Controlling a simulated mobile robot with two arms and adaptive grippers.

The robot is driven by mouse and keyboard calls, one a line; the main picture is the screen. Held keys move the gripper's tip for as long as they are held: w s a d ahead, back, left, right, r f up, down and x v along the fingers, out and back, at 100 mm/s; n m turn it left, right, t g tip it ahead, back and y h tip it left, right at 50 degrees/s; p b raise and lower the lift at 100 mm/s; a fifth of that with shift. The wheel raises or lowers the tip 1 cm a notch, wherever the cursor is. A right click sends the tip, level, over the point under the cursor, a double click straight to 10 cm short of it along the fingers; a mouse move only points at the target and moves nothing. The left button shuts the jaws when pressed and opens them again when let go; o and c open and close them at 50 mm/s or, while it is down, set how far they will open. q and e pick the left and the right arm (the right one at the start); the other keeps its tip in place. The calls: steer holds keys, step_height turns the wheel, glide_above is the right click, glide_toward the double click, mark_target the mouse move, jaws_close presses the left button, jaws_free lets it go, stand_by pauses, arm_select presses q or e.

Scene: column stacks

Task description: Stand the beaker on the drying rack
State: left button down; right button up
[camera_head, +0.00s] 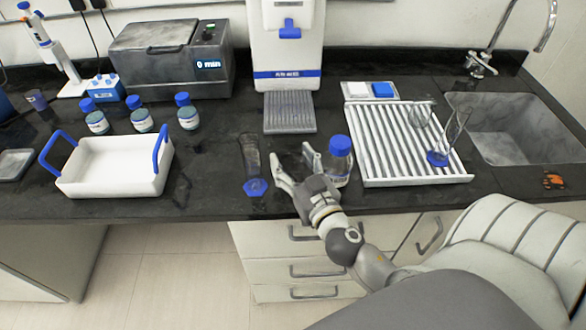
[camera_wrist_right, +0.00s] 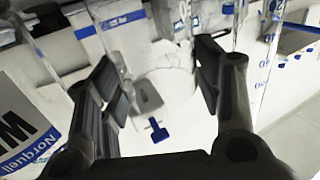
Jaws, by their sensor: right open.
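My right gripper (camera_head: 292,156) is open on the counter in front of the water dispenser, its two fingers spread. In the right wrist view, a clear glass outline, seemingly the beaker (camera_wrist_right: 168,92), shows between the open fingers (camera_wrist_right: 158,85). The glass is so clear that its edges are hard to tell, and contact with the fingers cannot be told. In the head view it is barely visible between the fingers. The white slatted drying rack (camera_head: 378,150) lies to the right, with a clear glass vessel (camera_head: 420,114) and a blue-footed cylinder (camera_head: 439,157) on it. My left gripper is out of view.
A blue-capped bottle (camera_head: 340,160) stands just right of the gripper, between it and the rack. A blue-footed measuring cylinder (camera_head: 254,172) stands just left. The dispenser (camera_head: 288,75) is behind. A white tray (camera_head: 115,181) with blue handles and several blue-capped bottles are further left. The sink (camera_head: 510,145) is far right.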

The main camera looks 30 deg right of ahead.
steer(key=shift+c, duration=0.4)
steer(key=c, duration=0.7)
steer(key=shift+c, duration=0.7)
steer(key=shift+r, duration=0.1)
